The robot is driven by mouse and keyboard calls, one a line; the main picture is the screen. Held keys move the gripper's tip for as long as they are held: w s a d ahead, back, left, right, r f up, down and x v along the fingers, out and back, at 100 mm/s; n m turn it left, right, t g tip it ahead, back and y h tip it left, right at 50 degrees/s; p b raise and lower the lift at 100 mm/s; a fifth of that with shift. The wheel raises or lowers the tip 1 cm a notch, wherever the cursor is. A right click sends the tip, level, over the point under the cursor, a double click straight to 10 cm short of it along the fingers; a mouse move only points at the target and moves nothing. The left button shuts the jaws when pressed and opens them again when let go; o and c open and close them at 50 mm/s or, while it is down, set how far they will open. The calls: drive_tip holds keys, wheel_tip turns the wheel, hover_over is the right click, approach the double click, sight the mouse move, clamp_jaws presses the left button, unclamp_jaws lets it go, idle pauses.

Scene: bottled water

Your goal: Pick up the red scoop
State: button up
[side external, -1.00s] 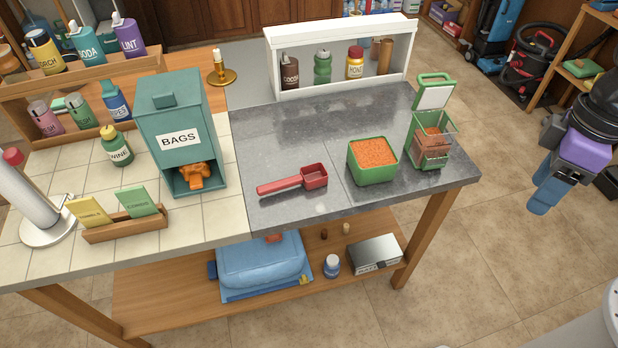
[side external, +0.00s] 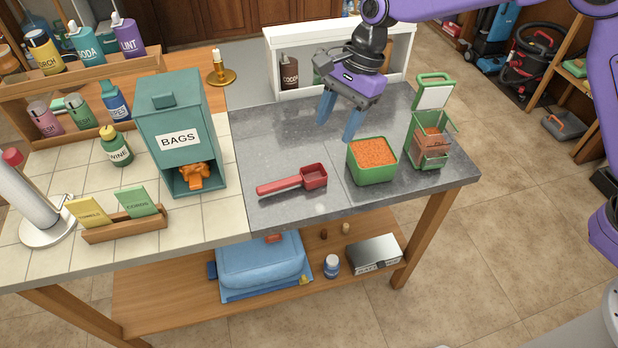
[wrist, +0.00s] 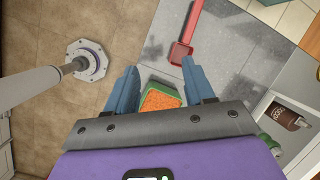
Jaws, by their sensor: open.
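The red scoop (side external: 292,182) lies on the grey stone part of the counter, its square cup to the right and its handle pointing left. In the wrist view the scoop (wrist: 187,36) lies beyond the fingertips, with its cup nearer to me. My gripper (side external: 338,128) is above the counter, behind and to the right of the scoop. Its blue fingers are apart with nothing between them, and they are clear of the scoop. In the wrist view my gripper (wrist: 157,75) shows both fingers spread.
A green box of orange grains (side external: 371,163) stands right of the scoop. A clear green-framed bin (side external: 432,145) stands farther right. A teal BAGS dispenser (side external: 178,130) is to the left, and a white shelf (side external: 290,38) is behind. The counter around the scoop is clear.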

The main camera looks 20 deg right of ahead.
drive_tip(key=w+a+f+m, duration=0.2)
drive_tip(key=w+f+m, duration=0.1)
drive_tip(key=w+m, duration=0.2)
approach(285, 181)
drive_tip(key=shift+y, duration=0.4)
drive_tip(key=x, duration=0.9)
drive_tip(key=shift+d+f, duration=0.2)
drive_tip(key=shift+d, duration=0.1)
clamp_jaws()
